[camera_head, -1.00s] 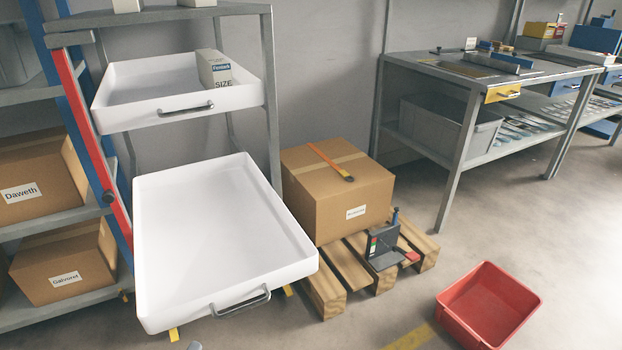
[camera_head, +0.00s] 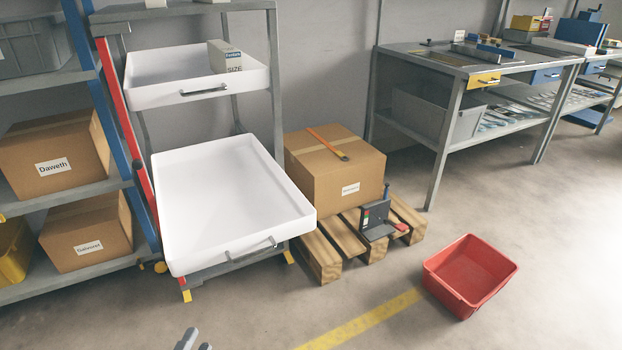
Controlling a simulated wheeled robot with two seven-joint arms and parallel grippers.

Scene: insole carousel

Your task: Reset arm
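The tips of my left gripper (camera_head: 196,343) show at the bottom edge, left of centre. Two grey fingertips stand slightly apart with nothing visible between them, over the floor in front of the rack. The rest of my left arm is out of frame. My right gripper is not in view.
A carton (camera_head: 335,182) sits on a pallet (camera_head: 345,238). A red bin (camera_head: 470,275) stands right. The front floor is clear.

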